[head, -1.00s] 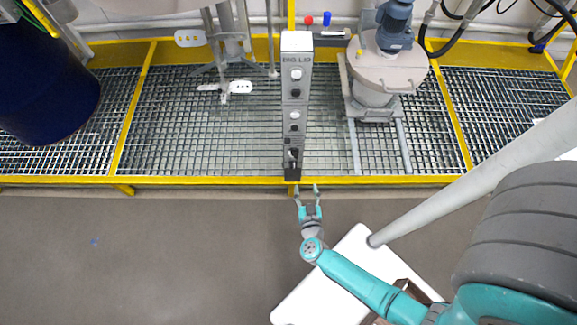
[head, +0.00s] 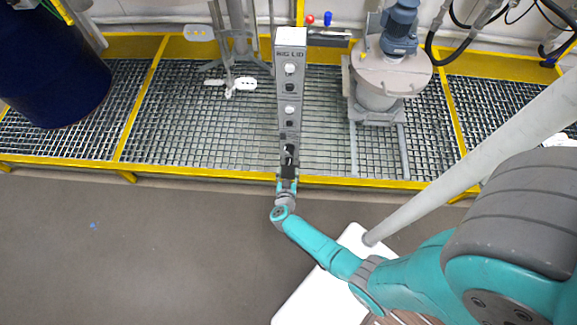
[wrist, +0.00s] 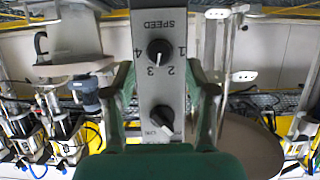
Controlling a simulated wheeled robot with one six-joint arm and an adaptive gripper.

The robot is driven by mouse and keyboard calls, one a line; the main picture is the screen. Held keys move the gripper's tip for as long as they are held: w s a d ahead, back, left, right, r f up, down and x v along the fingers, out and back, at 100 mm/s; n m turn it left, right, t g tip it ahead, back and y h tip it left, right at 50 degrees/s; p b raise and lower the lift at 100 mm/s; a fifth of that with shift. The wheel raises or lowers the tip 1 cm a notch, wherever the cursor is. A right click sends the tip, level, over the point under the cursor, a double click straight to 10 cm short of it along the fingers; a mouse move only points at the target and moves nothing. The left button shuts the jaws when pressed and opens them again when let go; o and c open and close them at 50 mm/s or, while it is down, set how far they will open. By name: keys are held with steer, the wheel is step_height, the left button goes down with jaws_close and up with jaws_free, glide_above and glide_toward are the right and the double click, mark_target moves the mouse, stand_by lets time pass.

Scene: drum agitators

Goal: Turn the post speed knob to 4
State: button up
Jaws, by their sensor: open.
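The grey post (head: 291,60) stands at the grating's front edge in the head view, with BIG LID near its top and several knobs down its face. In the wrist view its panel (wrist: 174,88) is upside down. The black speed knob (wrist: 159,52) has the numbers 1 to 4 around it, and its white mark appears to point towards 3. A second black knob (wrist: 163,117) sits below it in the picture. My gripper (wrist: 162,72) is open, with a finger on each side of the panel; contact cannot be told. In the head view my gripper (head: 287,184) is at the post's lower end.
A yellow-framed grating (head: 200,120) runs behind a yellow front rail (head: 220,175). A lidded mixer drum (head: 388,80) stands right of the post, an agitator stand (head: 232,85) left of it, and a blue drum (head: 50,65) at far left.

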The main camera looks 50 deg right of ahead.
mark_target(289, 165)
steer(key=shift+x, duration=2.1)
jaws_close()
